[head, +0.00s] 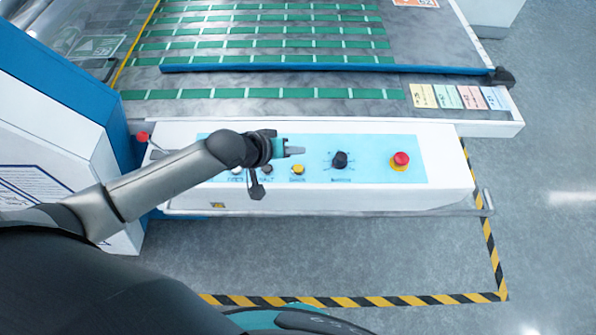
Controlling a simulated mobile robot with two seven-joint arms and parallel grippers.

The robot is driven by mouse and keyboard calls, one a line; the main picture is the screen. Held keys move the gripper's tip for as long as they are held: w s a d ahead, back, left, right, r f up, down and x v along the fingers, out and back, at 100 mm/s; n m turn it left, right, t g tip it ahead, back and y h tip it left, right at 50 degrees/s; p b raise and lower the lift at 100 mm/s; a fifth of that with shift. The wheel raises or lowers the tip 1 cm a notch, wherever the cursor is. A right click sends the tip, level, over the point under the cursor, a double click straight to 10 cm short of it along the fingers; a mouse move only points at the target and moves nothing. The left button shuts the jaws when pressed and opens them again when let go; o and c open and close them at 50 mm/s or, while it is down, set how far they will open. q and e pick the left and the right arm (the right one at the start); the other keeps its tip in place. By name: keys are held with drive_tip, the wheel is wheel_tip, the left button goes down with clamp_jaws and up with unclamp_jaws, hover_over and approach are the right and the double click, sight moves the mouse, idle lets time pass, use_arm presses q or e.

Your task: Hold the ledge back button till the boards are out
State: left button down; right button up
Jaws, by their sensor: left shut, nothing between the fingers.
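The white control box (446,173) with a pale blue panel (375,172) runs along the front of the machine. My left gripper (297,150) is over the panel, fingers shut and empty, pointing right. A yellow button (298,169) shows just below the fingertips; its label is too small to read surely. A dark button (267,170) labelled HALT is partly behind the gripper, and the panel's left end is hidden by my arm. I cannot tell whether the fingers touch the panel. A blue bar (330,68) lies across the green-striped bed (260,93). No boards are clearly visible. My right gripper is not in view.
Right of the yellow button are a black knob (340,160) and a red mushroom button (401,158). A metal rail (400,211) runs along the box's front. Coloured cards (447,96) lie on the bed's right. Yellow-black floor tape (400,300) borders clear floor.

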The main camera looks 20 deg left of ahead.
sight(295, 172)
use_arm(q)
wheel_tip(295, 172, down, 4)
drive_tip(key=b, duration=0.3)
drive_tip(key=shift+f+b, duration=0.3)
drive_tip(key=shift+f, duration=0.15)
drive_tip(key=shift+f, duration=0.15)
idle(1.5)
drive_tip(key=shift+f, duration=0.3)
